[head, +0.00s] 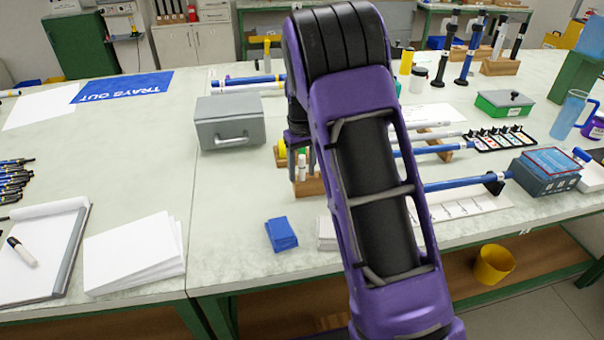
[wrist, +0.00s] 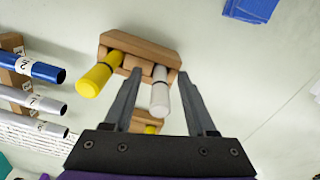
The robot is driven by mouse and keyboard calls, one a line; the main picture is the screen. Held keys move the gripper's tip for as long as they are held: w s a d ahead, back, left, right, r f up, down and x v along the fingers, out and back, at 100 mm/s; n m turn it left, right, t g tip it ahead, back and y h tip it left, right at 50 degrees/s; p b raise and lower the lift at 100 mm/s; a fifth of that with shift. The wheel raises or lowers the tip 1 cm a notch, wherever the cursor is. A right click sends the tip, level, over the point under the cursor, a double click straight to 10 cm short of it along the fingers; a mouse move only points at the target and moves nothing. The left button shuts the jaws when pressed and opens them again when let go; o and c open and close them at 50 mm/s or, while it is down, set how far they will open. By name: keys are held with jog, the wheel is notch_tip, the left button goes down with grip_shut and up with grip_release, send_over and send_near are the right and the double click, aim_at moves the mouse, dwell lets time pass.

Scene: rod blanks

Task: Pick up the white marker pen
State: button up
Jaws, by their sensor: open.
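A white marker pen (wrist: 160,98) with a dark band stands in a wooden holder (wrist: 107,42), beside a yellow marker (wrist: 95,80). My gripper (wrist: 160,74) is open, with one finger on each side of the white pen in the wrist view; I cannot tell whether either touches it. In the head view my gripper (head: 302,152) points down over the holder (head: 312,188), and the white pen (head: 301,166) shows between the fingers. My arm hides part of the holder there. Another white pen with a black cap (head: 22,252) lies on the clipboard at far left.
Blue folded cloths (head: 281,234) lie in front of the holder. A grey box (head: 230,122) stands to its left. Blue rods (head: 460,183) on supports lie to the right, and rod ends (wrist: 35,70) show left in the wrist view.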

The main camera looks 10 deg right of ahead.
grip_shut()
jog(key=shift+r, duration=0.1)
dwell(0.3)
